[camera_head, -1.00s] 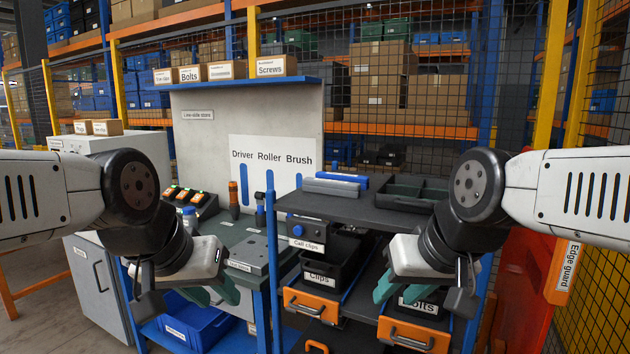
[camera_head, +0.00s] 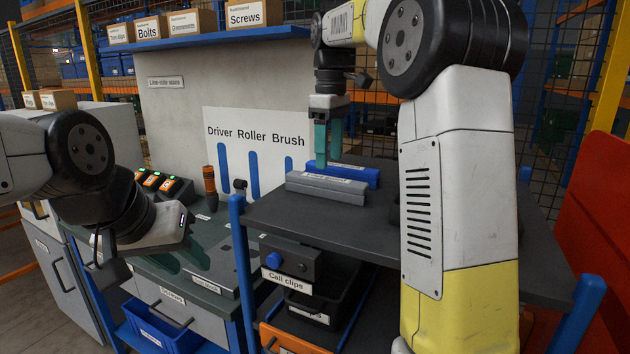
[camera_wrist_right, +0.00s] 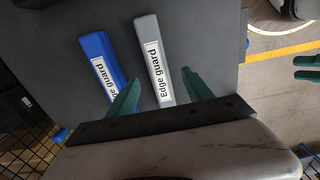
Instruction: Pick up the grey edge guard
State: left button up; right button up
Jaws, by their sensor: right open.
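The grey edge guard (camera_head: 326,188) lies on the dark top shelf (camera_head: 290,225), in front of and against or close to a blue edge guard (camera_head: 352,175). In the right wrist view, the grey guard (camera_wrist_right: 152,50) carries an "Edge guard" label, with the blue guard (camera_wrist_right: 100,60) to its left. My right gripper (camera_head: 328,160) is open, pointing down above the guards. In its wrist view, the right gripper's fingers (camera_wrist_right: 161,80) appear on either side of the grey guard's near end, apparently not gripping it. My left gripper (camera_head: 184,258) is open and empty over the lower bench at left.
My right arm crosses the right half of the head view and hides much of the shelf. A blue post (camera_head: 240,270) stands at the shelf's left corner. A grey back panel (camera_head: 185,115) with a tool label board (camera_head: 255,150) rises behind. A red panel (camera_head: 600,230) stands at right.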

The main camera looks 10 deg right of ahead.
aim_at(326, 178)
jog(key=shift+w+a+f, duration=0.1)
jog(key=shift+w+f, duration=0.15)
jog(key=f, duration=0.7)
jog(key=shift+w+a+f, duration=0.15)
jog(key=shift+w+a, duration=0.05)
grip_shut()
